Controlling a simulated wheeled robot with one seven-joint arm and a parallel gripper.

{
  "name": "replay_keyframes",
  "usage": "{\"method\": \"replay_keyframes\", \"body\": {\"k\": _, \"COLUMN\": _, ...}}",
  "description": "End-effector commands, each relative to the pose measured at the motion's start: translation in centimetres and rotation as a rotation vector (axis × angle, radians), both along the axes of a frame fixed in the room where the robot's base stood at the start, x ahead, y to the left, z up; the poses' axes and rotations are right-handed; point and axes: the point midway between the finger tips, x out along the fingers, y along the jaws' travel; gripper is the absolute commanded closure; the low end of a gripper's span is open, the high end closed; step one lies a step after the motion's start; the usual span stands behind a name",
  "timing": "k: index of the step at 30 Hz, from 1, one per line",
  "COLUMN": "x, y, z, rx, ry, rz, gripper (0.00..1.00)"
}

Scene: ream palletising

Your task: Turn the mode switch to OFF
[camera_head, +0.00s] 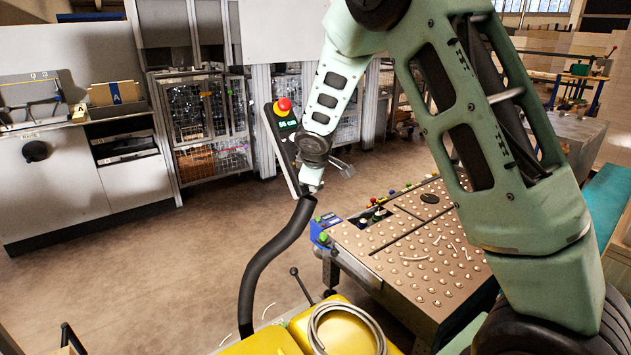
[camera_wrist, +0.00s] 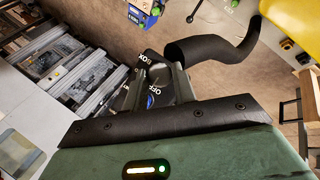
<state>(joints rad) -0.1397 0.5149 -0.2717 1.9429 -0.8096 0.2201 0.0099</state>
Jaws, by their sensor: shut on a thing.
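The control panel (camera_head: 281,145) is a tilted dark box with a light edge, seen left of my arm, with a red button and a green lit display on its upper part. My gripper (camera_wrist: 163,85) is at the panel's lower part and shut on the mode switch, whose knob is mostly hidden between the fingers. White lettering including OFF shows on the dark panel face (camera_wrist: 135,97) beside the fingers, with a blue mark near it. In the head view the fingertips are largely hidden by the wrist. I cannot tell which position the switch points to.
A thick black hose (camera_head: 263,268) hangs just below the panel and also passes close to my gripper in the wrist view (camera_wrist: 218,48). A ball-studded table (camera_head: 425,262) stands to the right. A yellow machine (camera_head: 265,343) is in front. The floor at left is clear.

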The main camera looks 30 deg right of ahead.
Motion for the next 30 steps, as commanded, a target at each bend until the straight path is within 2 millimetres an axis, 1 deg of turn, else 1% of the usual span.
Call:
{"method": "replay_keyframes", "body": {"k": 1, "x": 0.0, "y": 0.0, "z": 0.0, "rx": -0.001, "ry": 0.001, "rz": 0.001, "gripper": 0.96}}
{"method": "replay_keyframes", "body": {"k": 2, "x": 0.0, "y": 0.0, "z": 0.0, "rx": -0.001, "ry": 0.001, "rz": 0.0, "gripper": 0.7}}
{"method": "replay_keyframes", "body": {"k": 3, "x": 0.0, "y": 0.0, "z": 0.0, "rx": -0.001, "ry": 0.001, "rz": 0.0, "gripper": 0.59}}
{"method": "replay_keyframes", "body": {"k": 4, "x": 0.0, "y": 0.0, "z": 0.0, "rx": -0.001, "ry": 0.001, "rz": 0.0, "gripper": 0.51}}
{"method": "replay_keyframes", "body": {"k": 13, "x": 0.0, "y": 0.0, "z": 0.1, "rx": 0.0, "ry": 0.0, "rz": 0.0, "gripper": 0.51}}
{"method": "replay_keyframes", "body": {"k": 17, "x": -0.4, "y": 0.3, "z": 1.0, "rx": 0.001, "ry": -0.001, "rz": 0.0, "gripper": 0.51}}
{"method": "replay_keyframes", "body": {"k": 20, "x": -1.2, "y": 0.9, "z": 2.4, "rx": 0.002, "ry": -0.002, "rz": 0.001, "gripper": 0.51}}
{"method": "replay_keyframes", "body": {"k": 30, "x": -5.1, "y": 3.4, "z": 8.9, "rx": 0.001, "ry": -0.004, "rz": 0.003, "gripper": 0.51}}
